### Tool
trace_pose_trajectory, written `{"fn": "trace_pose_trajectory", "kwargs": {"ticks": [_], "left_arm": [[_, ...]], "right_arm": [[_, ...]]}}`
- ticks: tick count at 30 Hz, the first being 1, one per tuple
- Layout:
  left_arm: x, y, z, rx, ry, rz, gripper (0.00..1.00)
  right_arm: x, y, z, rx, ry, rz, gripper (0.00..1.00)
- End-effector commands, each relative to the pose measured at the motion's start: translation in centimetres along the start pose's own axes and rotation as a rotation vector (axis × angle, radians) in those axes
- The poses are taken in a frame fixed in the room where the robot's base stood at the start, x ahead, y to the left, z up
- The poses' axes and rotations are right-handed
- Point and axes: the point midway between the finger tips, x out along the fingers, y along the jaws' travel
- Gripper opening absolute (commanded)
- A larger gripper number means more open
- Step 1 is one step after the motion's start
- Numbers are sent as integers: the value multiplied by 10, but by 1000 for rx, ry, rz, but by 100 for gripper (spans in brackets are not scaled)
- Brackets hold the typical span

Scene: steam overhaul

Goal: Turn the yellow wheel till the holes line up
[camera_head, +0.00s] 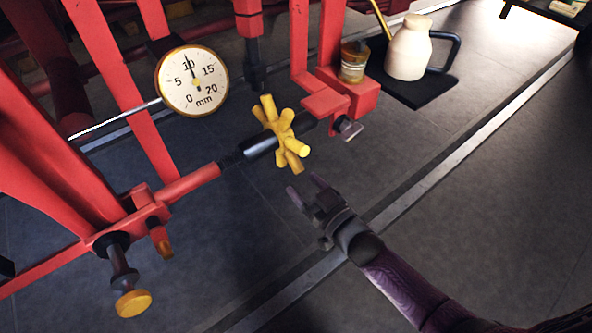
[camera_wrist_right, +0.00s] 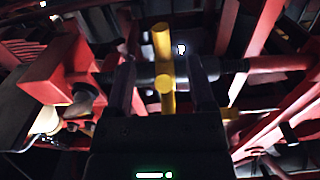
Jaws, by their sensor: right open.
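The yellow wheel (camera_head: 283,133) is a hub with several stubby spokes on a dark shaft joined to a red rod. It also shows in the right wrist view (camera_wrist_right: 164,72), between my two fingers in the picture. My right gripper (camera_head: 306,188) is open and empty, below and right of the wheel in the head view, with a gap between fingertips and spokes. In the right wrist view my right gripper (camera_wrist_right: 162,85) has its fingers apart on either side of the yellow spokes. The holes cannot be made out. My left gripper is not in view.
A round dial gauge (camera_head: 193,82) marked in mm has its needle near 10. A yellow-ended knob (camera_head: 133,302) hangs from the red frame (camera_head: 90,180) at lower left. A cream jug (camera_head: 408,50) and a small jar (camera_head: 353,62) stand at top right. Open floor lies right.

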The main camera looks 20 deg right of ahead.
Motion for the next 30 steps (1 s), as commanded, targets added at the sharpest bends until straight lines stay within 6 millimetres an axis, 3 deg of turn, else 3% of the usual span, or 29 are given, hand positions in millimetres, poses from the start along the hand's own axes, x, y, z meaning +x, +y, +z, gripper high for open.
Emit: {"fn": "trace_pose_trajectory", "kwargs": {"ticks": [3,11,15,19,23,30], "left_arm": [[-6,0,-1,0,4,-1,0],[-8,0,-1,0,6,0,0],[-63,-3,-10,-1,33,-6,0],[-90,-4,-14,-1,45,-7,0],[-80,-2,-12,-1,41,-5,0],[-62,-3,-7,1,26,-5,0]], "right_arm": [[-10,0,-2,0,0,0,71],[-12,0,-4,0,1,-1,71],[-24,-2,-71,2,13,-5,71],[-35,-1,-104,0,6,-2,71],[-25,0,-98,-1,2,-1,71],[11,0,-94,0,0,-1,71]]}}
